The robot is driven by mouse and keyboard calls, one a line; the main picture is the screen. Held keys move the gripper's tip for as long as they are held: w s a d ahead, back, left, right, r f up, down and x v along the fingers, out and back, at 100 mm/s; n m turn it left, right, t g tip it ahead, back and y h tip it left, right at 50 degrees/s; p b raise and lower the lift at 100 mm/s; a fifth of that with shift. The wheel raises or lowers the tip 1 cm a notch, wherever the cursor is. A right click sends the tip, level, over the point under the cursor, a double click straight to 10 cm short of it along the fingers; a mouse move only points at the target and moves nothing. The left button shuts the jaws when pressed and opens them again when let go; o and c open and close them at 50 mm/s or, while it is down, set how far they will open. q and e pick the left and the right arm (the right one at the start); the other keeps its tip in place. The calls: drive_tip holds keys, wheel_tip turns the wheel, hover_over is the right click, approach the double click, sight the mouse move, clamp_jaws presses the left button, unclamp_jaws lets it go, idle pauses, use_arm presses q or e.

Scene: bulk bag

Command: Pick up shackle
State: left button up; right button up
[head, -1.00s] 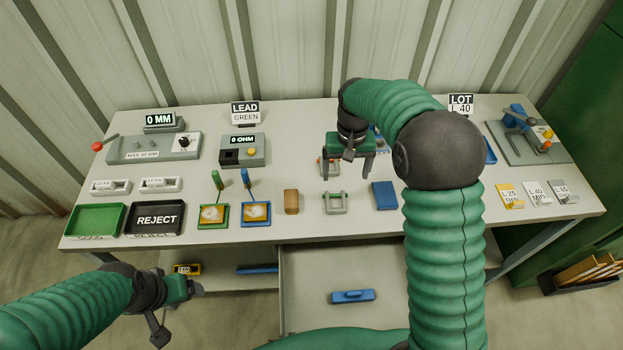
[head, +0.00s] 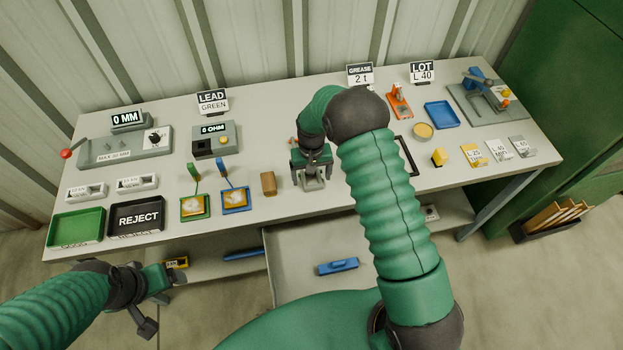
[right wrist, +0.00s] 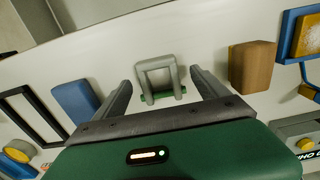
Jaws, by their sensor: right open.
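The shackle is a small grey U-shaped piece with a green part along one side. In the right wrist view the shackle (right wrist: 146,82) lies on the bench between and just beyond my finger tips. My right gripper (head: 314,179) is open above it in the head view, with one finger on each side, and partly hides it. In the right wrist view both fingers of the right gripper (right wrist: 160,80) are apart, with nothing gripped. My left gripper (head: 165,283) hangs low in front of the bench at the left; its jaw state is unclear.
A brown block (head: 268,183) lies left of the shackle. A blue block (right wrist: 76,100) and a black frame (right wrist: 22,108) lie on its other side. An open drawer (head: 292,262) with a blue-handled item (head: 338,266) juts out below the bench front.

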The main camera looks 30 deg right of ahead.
drive_tip(key=shift+f, duration=0.7)
drive_tip(key=shift+w+d+f, duration=0.1)
drive_tip(key=shift+w, duration=0.05)
drive_tip(key=shift+c, duration=0.4)
drive_tip(key=shift+d, duration=0.15)
drive_tip(key=c, duration=1.7)
clamp_jaws()
drive_tip(key=shift+r, duration=0.2)
